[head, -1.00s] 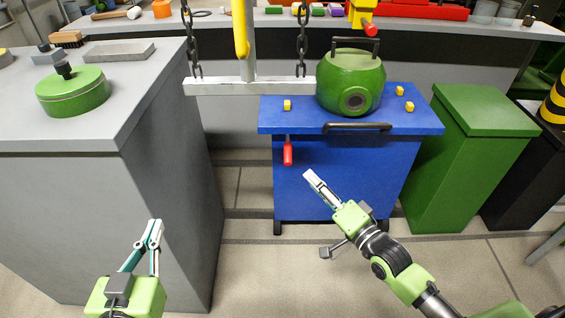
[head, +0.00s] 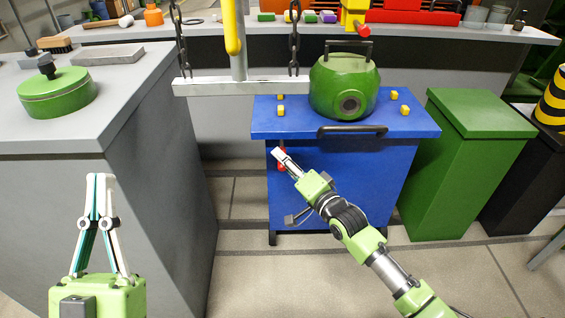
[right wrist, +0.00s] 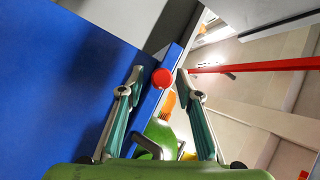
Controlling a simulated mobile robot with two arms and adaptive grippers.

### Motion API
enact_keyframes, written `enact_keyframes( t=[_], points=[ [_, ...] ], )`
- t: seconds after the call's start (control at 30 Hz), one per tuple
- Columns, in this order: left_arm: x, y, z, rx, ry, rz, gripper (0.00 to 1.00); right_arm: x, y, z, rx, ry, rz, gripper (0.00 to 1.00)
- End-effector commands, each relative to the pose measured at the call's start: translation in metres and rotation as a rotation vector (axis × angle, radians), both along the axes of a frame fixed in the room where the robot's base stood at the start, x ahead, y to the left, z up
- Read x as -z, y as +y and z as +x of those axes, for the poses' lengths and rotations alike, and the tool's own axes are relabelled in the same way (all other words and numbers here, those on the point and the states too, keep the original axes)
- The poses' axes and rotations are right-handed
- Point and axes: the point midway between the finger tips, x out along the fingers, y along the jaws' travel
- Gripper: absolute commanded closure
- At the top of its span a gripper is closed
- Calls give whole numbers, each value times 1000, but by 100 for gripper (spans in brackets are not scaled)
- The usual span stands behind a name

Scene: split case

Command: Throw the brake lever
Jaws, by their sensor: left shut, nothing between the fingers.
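The brake lever (head: 282,163) has a red grip and hangs at the left front of the blue cart (head: 345,165). My right gripper (head: 280,156) covers most of it in the head view. In the right wrist view the lever's round red end (right wrist: 162,77) shows in the gap between the fingertips, and the right gripper (right wrist: 160,74) is open. I cannot tell whether a finger touches the lever. My left gripper (head: 101,178) is shut and empty, in front of the grey bench, away from the cart.
A green vessel (head: 342,88) and several yellow blocks sit on the cart. A white beam (head: 240,87) hangs on chains behind its left edge. A grey bench (head: 60,140) with a round green lidded pot (head: 57,93) stands left. A green bin (head: 470,165) stands right.

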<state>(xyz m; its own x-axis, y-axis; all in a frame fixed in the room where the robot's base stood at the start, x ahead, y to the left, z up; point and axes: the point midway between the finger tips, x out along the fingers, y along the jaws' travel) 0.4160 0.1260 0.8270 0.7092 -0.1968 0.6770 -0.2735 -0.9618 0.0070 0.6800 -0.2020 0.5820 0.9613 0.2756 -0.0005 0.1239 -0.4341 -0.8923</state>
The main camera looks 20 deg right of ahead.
Motion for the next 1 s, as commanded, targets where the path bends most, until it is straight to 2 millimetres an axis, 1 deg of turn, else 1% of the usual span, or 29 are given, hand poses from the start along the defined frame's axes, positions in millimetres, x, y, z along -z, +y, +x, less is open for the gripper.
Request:
enact_keyframes(
  t=[0.1,0.2,0.47,0.5,0.53,0.57,0.6,0.87,0.97,1.0],
  points=[
    [-7,1,-8,3,-47,-14,100,0,2,6,0,-1,1,68],
    [-10,1,-11,4,-66,-20,100,0,3,9,0,-1,1,68],
    [-11,2,-12,4,-73,-22,100,0,3,9,0,0,1,68],
    [-11,2,-12,4,-73,-22,100,0,3,9,0,0,1,73],
    [-11,2,-12,4,-72,-21,100,0,3,9,0,0,1,81],
    [-11,2,-12,4,-72,-21,100,0,3,9,0,0,1,89],
    [-11,2,-12,4,-72,-21,100,0,3,9,0,0,1,99],
    [-11,1,-11,4,-68,-20,100,-1,3,9,0,2,1,100],
    [-8,1,-6,3,-41,-13,100,-1,3,9,0,4,2,100],
    [-3,0,-2,1,-11,-4,100,-2,3,9,0,7,2,100]
  ],
)
